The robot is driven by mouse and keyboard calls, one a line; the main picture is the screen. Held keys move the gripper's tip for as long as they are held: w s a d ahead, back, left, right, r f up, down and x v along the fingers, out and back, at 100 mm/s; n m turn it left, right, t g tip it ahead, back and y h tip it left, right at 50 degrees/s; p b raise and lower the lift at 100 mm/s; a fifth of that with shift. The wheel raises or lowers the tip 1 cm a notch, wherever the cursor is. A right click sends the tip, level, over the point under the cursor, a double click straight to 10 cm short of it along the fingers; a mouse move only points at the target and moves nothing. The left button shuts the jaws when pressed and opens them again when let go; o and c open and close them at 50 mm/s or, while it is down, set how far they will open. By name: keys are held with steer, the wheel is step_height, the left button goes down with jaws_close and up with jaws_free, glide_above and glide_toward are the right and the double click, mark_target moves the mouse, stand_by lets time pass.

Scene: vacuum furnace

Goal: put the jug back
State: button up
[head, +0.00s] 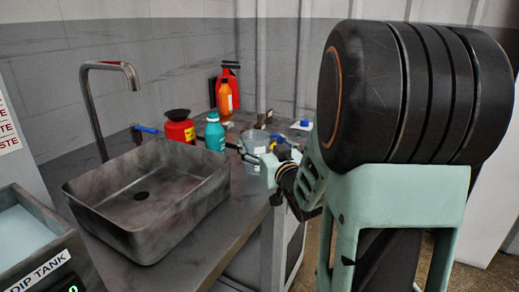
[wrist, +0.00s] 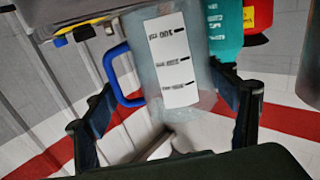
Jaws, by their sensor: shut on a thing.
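The jug (wrist: 205,80) is a translucent grey measuring jug with a blue handle and a white graduated label. In the wrist view it stands between the two dark fingers of my gripper (wrist: 172,92), with the handle on the left. The fingers are shut on its sides. In the head view the jug (head: 255,140) is at the far end of the counter, partly hidden by my gripper (head: 262,163) and arm. I cannot tell whether its base touches a surface.
A teal bottle (head: 214,134), a red container with a black funnel (head: 180,130) and an orange bottle (head: 225,98) stand close left of the jug. A metal sink (head: 150,215) with a tall tap (head: 92,110) is nearer, beside the dip tank (head: 25,245). Small items clutter the back.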

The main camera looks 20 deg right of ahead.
steer(key=shift+f, duration=0.5)
steer(key=shift+f, duration=0.1)
steer(key=shift+f+b, duration=0.1)
steer(key=shift+b, duration=0.2)
steer(key=o, duration=1.3)
